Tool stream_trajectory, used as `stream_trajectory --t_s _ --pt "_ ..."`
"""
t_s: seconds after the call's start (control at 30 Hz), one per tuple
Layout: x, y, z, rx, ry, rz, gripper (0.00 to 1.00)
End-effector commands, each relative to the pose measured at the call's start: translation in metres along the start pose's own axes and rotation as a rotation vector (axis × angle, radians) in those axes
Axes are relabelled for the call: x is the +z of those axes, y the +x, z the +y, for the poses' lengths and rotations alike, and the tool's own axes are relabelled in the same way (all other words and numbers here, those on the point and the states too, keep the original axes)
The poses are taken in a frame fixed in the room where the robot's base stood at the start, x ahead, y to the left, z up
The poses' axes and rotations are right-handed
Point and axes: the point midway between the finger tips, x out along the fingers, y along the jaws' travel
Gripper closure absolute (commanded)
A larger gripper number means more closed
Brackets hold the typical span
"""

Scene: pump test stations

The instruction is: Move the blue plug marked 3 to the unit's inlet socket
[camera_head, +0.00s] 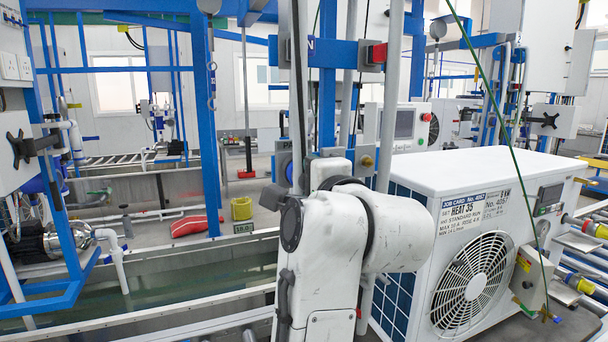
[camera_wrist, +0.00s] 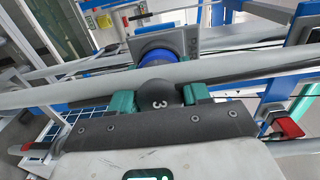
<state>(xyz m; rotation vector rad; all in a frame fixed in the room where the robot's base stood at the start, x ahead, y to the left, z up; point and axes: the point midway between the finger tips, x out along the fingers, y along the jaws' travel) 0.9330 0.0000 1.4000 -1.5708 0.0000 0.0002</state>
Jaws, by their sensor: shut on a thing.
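The blue plug marked 3 (camera_wrist: 157,94) shows in the wrist view as a dark round end with a white 3 and a blue collar beyond it. My gripper (camera_wrist: 160,99) has its green fingertips shut on either side of it. The blue collar is right against a grey square socket plate (camera_wrist: 178,40); I cannot tell whether it is seated or just in front. The unit (camera_head: 430,175) is a white box with a fan grille and a job card, at the right of the head view. I cannot make out its inlet socket for certain. My arm hides the gripper and plug in the head view.
Grey pipes cross close around my gripper in the wrist view. Blue frame posts (camera_head: 205,110) and a water trough (camera_head: 200,275) stand left of my arm. Yellow-ended connectors (camera_head: 590,228) lie right of the unit.

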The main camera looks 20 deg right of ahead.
Motion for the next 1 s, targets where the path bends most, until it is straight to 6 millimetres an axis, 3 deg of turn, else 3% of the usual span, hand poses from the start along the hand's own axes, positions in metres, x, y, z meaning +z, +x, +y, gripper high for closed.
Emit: stream_trajectory --t_s 1.0 --pt "0.000 -0.031 0.000 -0.001 0.000 0.000 1.00"
